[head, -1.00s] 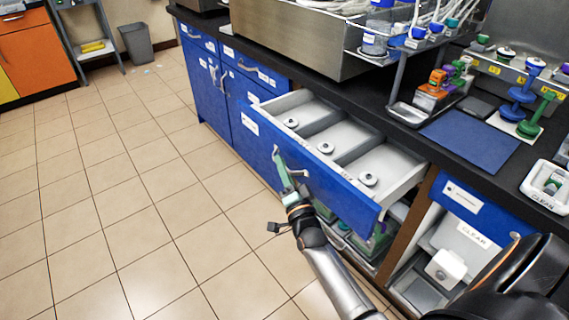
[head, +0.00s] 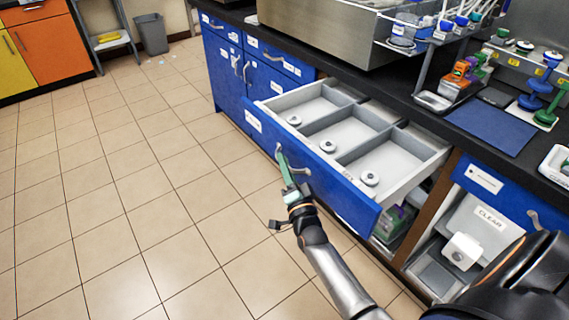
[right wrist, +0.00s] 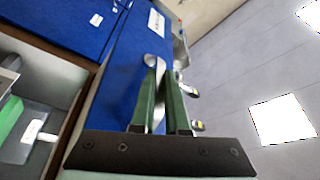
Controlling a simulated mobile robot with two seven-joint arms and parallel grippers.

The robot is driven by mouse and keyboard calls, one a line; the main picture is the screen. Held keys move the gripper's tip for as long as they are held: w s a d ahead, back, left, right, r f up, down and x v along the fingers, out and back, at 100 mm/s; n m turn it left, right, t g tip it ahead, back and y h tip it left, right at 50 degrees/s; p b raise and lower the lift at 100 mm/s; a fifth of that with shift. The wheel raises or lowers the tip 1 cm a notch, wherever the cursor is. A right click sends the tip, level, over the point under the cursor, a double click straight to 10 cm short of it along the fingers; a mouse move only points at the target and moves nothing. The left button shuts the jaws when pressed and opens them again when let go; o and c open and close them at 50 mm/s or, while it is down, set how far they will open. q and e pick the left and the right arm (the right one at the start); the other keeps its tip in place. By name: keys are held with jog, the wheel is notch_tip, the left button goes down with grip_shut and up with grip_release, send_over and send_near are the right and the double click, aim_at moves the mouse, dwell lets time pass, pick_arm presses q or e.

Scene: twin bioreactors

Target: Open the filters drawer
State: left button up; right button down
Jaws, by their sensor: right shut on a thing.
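The filters drawer (head: 300,163) has a blue front and a pale grey inside. It is pulled well out of the cabinet. Its inside shows three compartments, each with a small white round piece with a grey centre. My right gripper (head: 284,168) is at the drawer front, its green fingers shut on the metal drawer handle (head: 297,170). In the right wrist view the green fingers (right wrist: 160,92) close around the handle (right wrist: 152,62) against the blue front. My left gripper is not in view.
An open bay (head: 470,240) marked CLEAR is right of the drawer. The black counter (head: 400,95) above holds a blue mat (head: 490,127), a small tray and coloured parts. The tiled floor (head: 130,190) left of the drawer is clear. A grey bin (head: 151,34) stands far back.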

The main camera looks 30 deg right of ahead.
jog(key=shift+a, duration=0.15)
dwell(0.3)
jog(key=c, duration=1.2)
grip_release()
jog(key=shift+s, duration=0.1)
jog(key=p+v, duration=0.1)
jog(key=v, duration=1.1)
jog(key=shift+s, duration=0.2)
